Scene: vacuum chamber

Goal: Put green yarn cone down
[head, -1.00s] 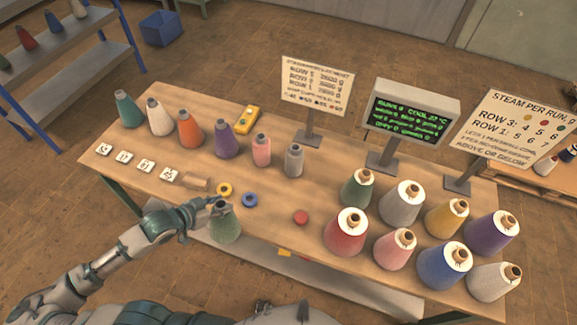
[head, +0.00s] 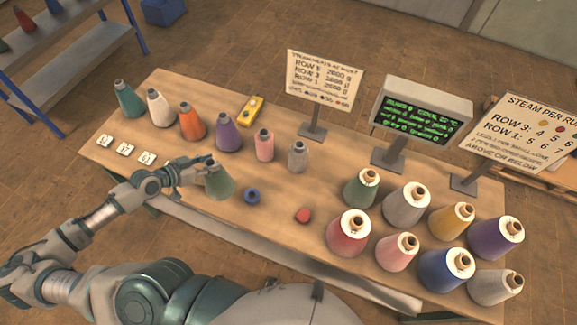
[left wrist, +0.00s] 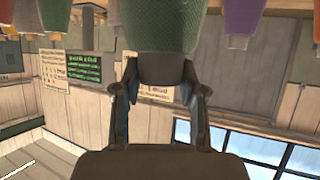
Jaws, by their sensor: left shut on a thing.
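The green yarn cone (head: 219,183) is upright, held near its top by my left gripper (head: 203,163). It is over the front part of the wooden table, left of a blue ring (head: 252,195). I cannot tell whether its base touches the tabletop. In the left wrist view the green cone (left wrist: 158,25) fills the top centre, with the gripper fingers (left wrist: 160,80) closed below it. My right gripper is not in view.
A back-left row includes teal (head: 128,100), white, orange (head: 191,122), purple, pink and grey cones. Larger cones, including a dark green one (head: 361,190), crowd the right. A red disc (head: 302,215) lies mid-table. Signs and a screen (head: 420,112) stand behind.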

